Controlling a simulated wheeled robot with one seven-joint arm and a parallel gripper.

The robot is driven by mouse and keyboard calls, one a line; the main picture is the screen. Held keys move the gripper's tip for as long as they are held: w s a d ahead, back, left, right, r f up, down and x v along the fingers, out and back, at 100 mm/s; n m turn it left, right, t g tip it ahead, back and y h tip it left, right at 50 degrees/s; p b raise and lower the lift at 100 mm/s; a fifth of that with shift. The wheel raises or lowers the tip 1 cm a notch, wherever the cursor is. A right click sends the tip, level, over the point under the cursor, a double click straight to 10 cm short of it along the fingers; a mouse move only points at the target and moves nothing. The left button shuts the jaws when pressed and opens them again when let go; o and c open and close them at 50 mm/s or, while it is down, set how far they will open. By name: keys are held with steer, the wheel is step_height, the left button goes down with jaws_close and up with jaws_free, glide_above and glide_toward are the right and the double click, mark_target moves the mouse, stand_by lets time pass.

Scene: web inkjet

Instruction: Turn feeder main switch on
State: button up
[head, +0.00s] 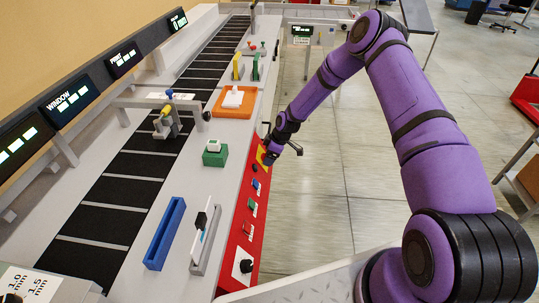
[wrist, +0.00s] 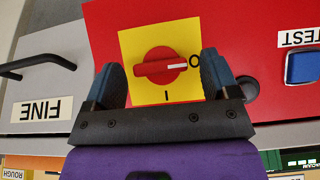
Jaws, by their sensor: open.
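The main switch is a red rotary knob (wrist: 158,68) on a square yellow plate (wrist: 140,42), set in a red panel. Its white mark points right to the "O"; an "I" is printed below the knob. In the head view the yellow plate (head: 261,156) shows at the far end of the red front panel, partly behind my gripper. My gripper (wrist: 162,68) is open, with one dark finger on each side of the knob. Both fingers look apart from the knob. My gripper (head: 270,155) is small in the head view, and its fingers are hard to make out there.
A blue button (wrist: 302,67) labelled TEST lies right of the switch. A dark handle (wrist: 38,65) and a FINE label (wrist: 42,109) lie left. In the head view, more controls line the red panel (head: 244,230), below a dark conveyor (head: 145,165). Open floor (head: 340,190) lies right.

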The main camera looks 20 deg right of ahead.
steer(key=c, duration=0.9)
steer(key=shift+m, duration=0.3)
steer(key=m+g, duration=0.1)
steer(key=m+g+y, duration=0.1)
steer(key=shift+w+d+f+m+y, duration=0.1)
steer(key=shift+w+d+m+y, duration=0.1)
steer(key=shift+m+y, duration=0.1)
steer(key=m+g+y, duration=0.2)
steer(key=m, duration=0.1)
steer(key=shift+w+f+g, duration=0.1)
steer(key=shift+w+g, duration=0.05)
steer(key=shift+g, duration=0.15)
steer(key=m+y, duration=0.1)
steer(key=m+g+y, duration=0.1)
steer(key=m, duration=0.1)
steer(key=shift+d+f, duration=0.15)
steer(key=shift+d, duration=0.05)
steer(key=m+y, duration=0.1)
steer(key=m, duration=0.1)
steer(key=m+y, duration=0.2)
steer(key=shift+w+d+f+g, duration=0.1)
steer(key=shift+f+g, duration=0.05)
steer(key=shift+g, duration=0.15)
